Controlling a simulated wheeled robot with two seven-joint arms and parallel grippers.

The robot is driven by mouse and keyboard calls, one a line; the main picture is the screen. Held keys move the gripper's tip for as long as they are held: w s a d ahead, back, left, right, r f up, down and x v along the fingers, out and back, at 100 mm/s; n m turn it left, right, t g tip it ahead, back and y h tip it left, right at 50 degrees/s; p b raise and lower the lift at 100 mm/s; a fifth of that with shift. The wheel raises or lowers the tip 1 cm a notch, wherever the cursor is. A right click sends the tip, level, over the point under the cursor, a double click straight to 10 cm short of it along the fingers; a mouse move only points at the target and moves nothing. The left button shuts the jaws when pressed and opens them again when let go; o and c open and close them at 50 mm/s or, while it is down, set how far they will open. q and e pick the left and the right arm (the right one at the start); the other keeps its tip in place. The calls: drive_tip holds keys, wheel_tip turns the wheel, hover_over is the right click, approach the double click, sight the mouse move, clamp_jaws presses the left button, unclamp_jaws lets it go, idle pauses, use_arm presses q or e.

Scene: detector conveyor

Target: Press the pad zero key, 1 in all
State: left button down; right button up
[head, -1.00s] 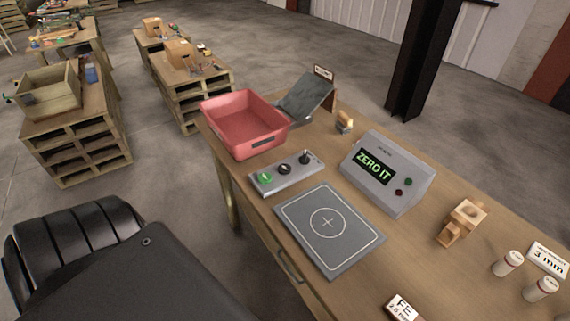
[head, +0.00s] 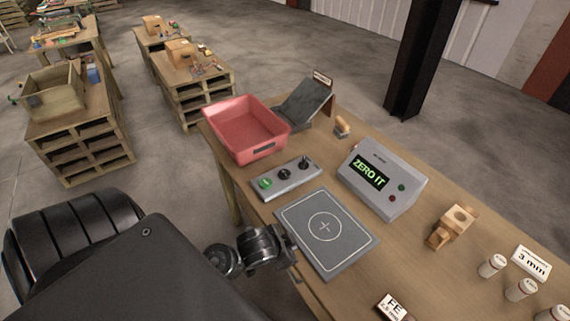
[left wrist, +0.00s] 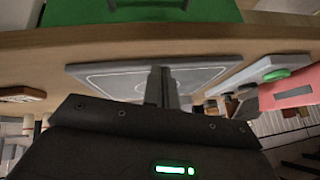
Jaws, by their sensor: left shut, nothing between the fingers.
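The grey pad (head: 349,232) with a white circle and cross lies flat on the wooden table. Behind it is a grey control strip (head: 274,192) with a green button (head: 265,183), a dark knob (head: 285,174) and a black lever (head: 304,163). I cannot tell which one is the zero key. My left gripper (head: 291,243) is at the pad's left edge. In the left wrist view my fingers (left wrist: 160,85) are shut and empty before the pad (left wrist: 105,80). My right gripper is not seen.
A red bin (head: 262,151) stands behind the strip, with a dark sloped chute (head: 303,102) beside it. A wooden block (head: 452,228), white-capped jars (head: 521,289) and label cards are on the right. Table is clear between pad and block.

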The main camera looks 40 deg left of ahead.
use_arm(q)
drive_tip(key=w, duration=0.2)
drive_tip(key=w+a+m+t, duration=0.1)
drive_tip(key=w, duration=0.1)
drive_tip(key=w+a+r+m, duration=0.1)
drive_tip(key=w, duration=0.1)
drive_tip(key=shift+w, duration=0.3)
drive_tip(key=w+a+r, duration=0.1)
drive_tip(key=w, duration=0.1)
drive_tip(key=w+a+r+m+t, duration=0.1)
drive_tip(key=w+a, duration=0.1)
drive_tip(key=w, duration=0.1)
drive_tip(key=w+a+r+m+h, duration=0.1)
drive_tip(key=w+a, duration=0.1)
drive_tip(key=shift+w, duration=0.4)
drive_tip(key=w+a+r+m, duration=0.2)
drive_tip(key=w+a+r, duration=0.25)
drive_tip(key=a, duration=0.25)
wheel_tip(320, 180, up, 3)
hover_over(282, 174)
drive_tip(key=shift+s, duration=0.15)
wheel_tip(282, 174, down, 8)
drive_tip(key=b, duration=0.7)
drive_tip(key=shift+r+b, duration=0.2)
drive_tip(key=shift+b, duration=0.15)
drive_tip(key=shift+f+b, duration=0.35)
drive_tip(key=shift+f, duration=0.3)
